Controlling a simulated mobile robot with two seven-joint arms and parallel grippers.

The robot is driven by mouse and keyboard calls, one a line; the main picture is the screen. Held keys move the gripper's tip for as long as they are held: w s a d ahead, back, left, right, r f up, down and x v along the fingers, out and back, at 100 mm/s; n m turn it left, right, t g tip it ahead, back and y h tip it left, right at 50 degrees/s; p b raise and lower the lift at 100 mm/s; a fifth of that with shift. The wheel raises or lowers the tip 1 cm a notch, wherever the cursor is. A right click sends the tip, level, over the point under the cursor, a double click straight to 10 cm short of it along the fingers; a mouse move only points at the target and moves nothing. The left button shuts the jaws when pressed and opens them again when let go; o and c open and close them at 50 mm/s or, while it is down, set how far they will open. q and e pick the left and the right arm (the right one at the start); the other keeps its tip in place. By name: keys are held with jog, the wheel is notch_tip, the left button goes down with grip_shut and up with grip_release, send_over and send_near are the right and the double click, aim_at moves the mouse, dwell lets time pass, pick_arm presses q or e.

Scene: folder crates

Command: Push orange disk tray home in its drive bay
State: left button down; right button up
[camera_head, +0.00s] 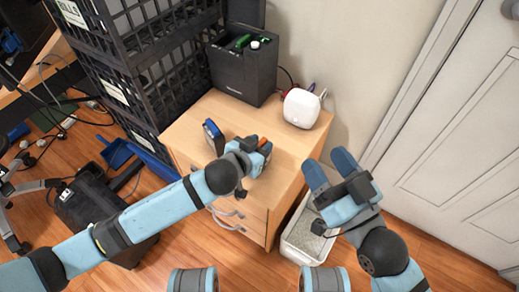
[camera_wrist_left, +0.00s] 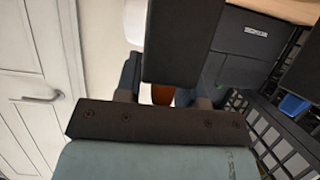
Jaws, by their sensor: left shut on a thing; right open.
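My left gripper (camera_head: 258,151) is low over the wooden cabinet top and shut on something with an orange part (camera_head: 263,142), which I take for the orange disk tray. In the left wrist view the orange part (camera_wrist_left: 162,95) shows between the fingers, and a dark slab in front of it hides most of the rest. The black drive box (camera_head: 243,70) stands upright at the back of the cabinet, apart from the gripper in the head view. Its bay opening cannot be made out clearly. My right gripper (camera_head: 331,172) is open and empty, right of the cabinet.
A white rounded device (camera_head: 301,107) stands right of the black box. A small blue and dark object (camera_head: 213,137) stands at the cabinet's left edge. Black crates (camera_head: 150,80) are stacked at left. A grey bin (camera_head: 300,245) is on the floor. The middle of the cabinet top (camera_head: 250,115) is clear.

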pick_arm(q)
notch_tip(320, 180, up, 10)
jog(key=p, duration=0.3)
jog(key=shift+p, duration=0.35)
notch_tip(320, 180, up, 10)
jog(key=p, duration=0.3)
pick_arm(e)
jog(key=s+d+f+g+h, duration=0.1)
jog(key=d+f+g+h, duration=0.1)
jog(key=f, duration=0.4)
jog(key=s+d+f+g+h, duration=0.1)
jog(key=d+f+g+h, duration=0.1)
jog(key=f, duration=0.4)
jog(key=shift+d+g+h, duration=0.4)
jog(key=shift+d+g, duration=0.15)
jog(key=shift+g, duration=0.45)
jog(key=shift+s, duration=0.1)
